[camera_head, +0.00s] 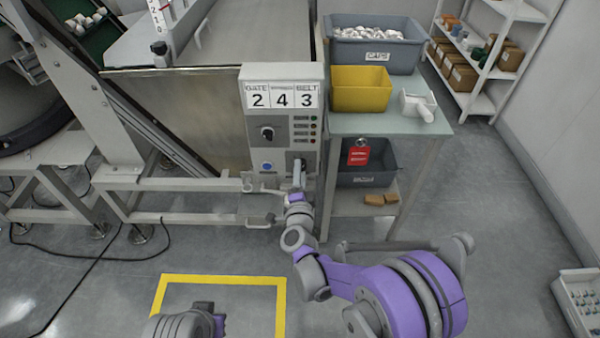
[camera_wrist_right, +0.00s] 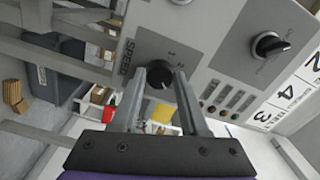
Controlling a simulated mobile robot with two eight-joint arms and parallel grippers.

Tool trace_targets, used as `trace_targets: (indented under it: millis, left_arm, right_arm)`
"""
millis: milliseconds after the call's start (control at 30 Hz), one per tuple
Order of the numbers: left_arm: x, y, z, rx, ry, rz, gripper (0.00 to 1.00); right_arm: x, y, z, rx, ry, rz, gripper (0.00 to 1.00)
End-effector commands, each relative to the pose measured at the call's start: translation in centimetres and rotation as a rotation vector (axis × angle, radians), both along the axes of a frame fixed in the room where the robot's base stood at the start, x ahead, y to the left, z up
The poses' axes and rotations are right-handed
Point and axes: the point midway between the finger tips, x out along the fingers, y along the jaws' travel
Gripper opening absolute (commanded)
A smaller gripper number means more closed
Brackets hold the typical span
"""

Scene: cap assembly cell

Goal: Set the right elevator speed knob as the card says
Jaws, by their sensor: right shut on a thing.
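The control box (camera_head: 254,133) carries a white card (camera_head: 281,97) reading GATE 2, a middle 4 with a label too small to read, and BELT 3. My right gripper (camera_head: 299,168) is at the lower right of the box front. In the right wrist view, its fingers (camera_wrist_right: 160,85) lie on both sides of the black speed knob (camera_wrist_right: 157,73), shut on it. The word SPEED and the digits 1 and 2 show beside the knob; its pointer's setting is unclear. Part of my left arm shows at the bottom of the head view; its finger state is unclear.
Another black knob (camera_head: 267,133), a blue button (camera_head: 267,166) and several small lamps are on the box. To the right, a table (camera_head: 398,122) holds a yellow bin (camera_head: 361,88) and a grey caps bin (camera_head: 376,50). Open floor lies in front.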

Motion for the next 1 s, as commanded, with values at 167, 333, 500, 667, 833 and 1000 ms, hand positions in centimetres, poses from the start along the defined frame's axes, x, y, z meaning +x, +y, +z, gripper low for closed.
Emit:
trace_targets:
  millis: [167, 333, 500, 667, 833, 1000]
  left_arm:
    - [0.0, 0.0, 0.0, 0.000, 0.000, 0.000, 0.00]
    - [0.0, 0.0, 0.0, 0.000, 0.000, 0.000, 0.00]
    - [0.0, 0.0, 0.0, 0.000, 0.000, 0.000, 0.00]
    - [0.0, 0.0, 0.0, 0.000, 0.000, 0.000, 0.00]
    - [0.0, 0.0, 0.0, 0.000, 0.000, 0.000, 0.00]
    - [0.0, 0.0, 0.3, 0.000, -0.001, 0.000, 0.00]
  right_arm:
    - [0.0, 0.0, -0.1, 0.005, 0.002, 0.002, 0.00]
    - [0.0, 0.0, -0.1, 0.004, 0.002, 0.002, 0.00]
    - [0.0, 0.0, 0.0, 0.004, 0.002, 0.002, 0.66]
    - [0.0, 0.0, 0.0, 0.003, 0.000, 0.001, 0.74]
    - [-0.1, 0.0, 0.0, 0.003, 0.000, 0.001, 0.74]
    - [-1.5, 0.1, 0.0, 0.004, 0.001, 0.002, 0.74]
